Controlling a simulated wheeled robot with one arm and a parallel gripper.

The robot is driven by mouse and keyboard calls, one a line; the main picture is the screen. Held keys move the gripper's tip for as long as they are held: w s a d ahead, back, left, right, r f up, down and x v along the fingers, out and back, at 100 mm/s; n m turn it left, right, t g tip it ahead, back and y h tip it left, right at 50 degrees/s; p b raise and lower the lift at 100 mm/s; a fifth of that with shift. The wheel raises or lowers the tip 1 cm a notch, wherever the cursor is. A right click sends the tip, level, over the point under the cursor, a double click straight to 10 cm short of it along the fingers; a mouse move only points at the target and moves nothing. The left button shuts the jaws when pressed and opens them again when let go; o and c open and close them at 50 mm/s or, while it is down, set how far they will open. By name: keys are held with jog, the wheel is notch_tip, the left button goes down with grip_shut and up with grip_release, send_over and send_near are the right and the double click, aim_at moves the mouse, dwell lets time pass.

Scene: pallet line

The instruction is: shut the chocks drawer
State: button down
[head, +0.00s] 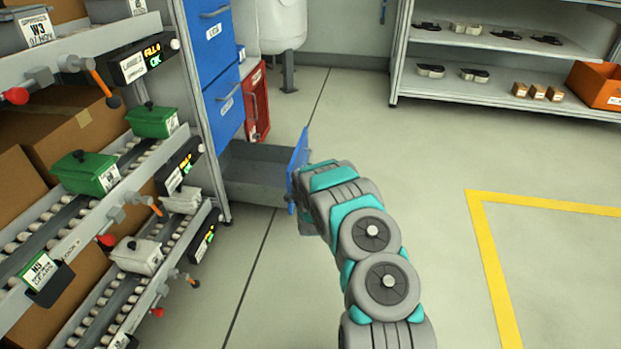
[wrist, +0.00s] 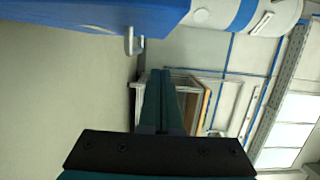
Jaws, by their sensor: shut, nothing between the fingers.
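The bottom drawer of the blue cabinet stands pulled out, its grey tray (head: 255,178) low over the floor and its blue front (head: 297,160) facing right. I take it as the chocks drawer; its label is not readable. My arm reaches to this front and hides part of it, and my gripper is hidden in the head view. In the wrist view my gripper (wrist: 163,78) is shut and empty. A blue drawer front (wrist: 90,12) with a grey handle (wrist: 133,42) lies above and left of the fingertips. I cannot tell whether they touch.
The upper blue drawers (head: 222,100) are closed. A red box (head: 256,102) hangs beside the cabinet. A roller rack (head: 110,215) with green and white bins stands left. A shelf (head: 480,85) stands at the back right. The floor on the right is clear, with a yellow line (head: 492,265).

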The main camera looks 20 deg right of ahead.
jog(key=shift+w+a, duration=0.7)
jog(key=shift+w, duration=0.2)
jog(key=shift+w+a, duration=0.7)
jog(key=shift+w, duration=0.15)
